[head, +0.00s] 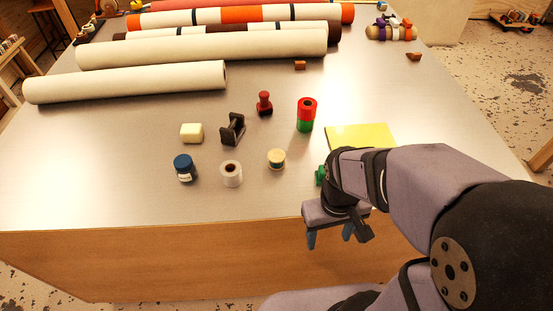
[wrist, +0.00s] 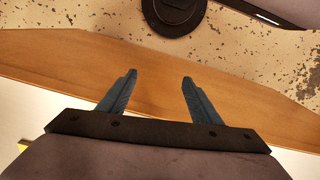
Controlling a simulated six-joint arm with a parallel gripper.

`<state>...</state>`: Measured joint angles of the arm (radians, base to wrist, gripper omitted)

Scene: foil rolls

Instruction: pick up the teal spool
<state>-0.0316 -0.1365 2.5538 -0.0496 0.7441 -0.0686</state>
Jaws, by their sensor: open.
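My gripper (head: 329,236) is open and empty, to the right of the spool and nearer the camera, at the front edge. Its fingers point down and are apart from the spool. In the wrist view, my gripper (wrist: 159,77) shows two blue fingers spread with nothing between them. The spool is not in the wrist view.
A white roll (head: 231,174), a dark blue jar (head: 185,168), a black tape dispenser (head: 233,129) and a red-green cylinder (head: 306,115) stand near the spool. A green object (head: 320,175) is partly hidden by my arm. Long rolls (head: 200,48) lie at the back.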

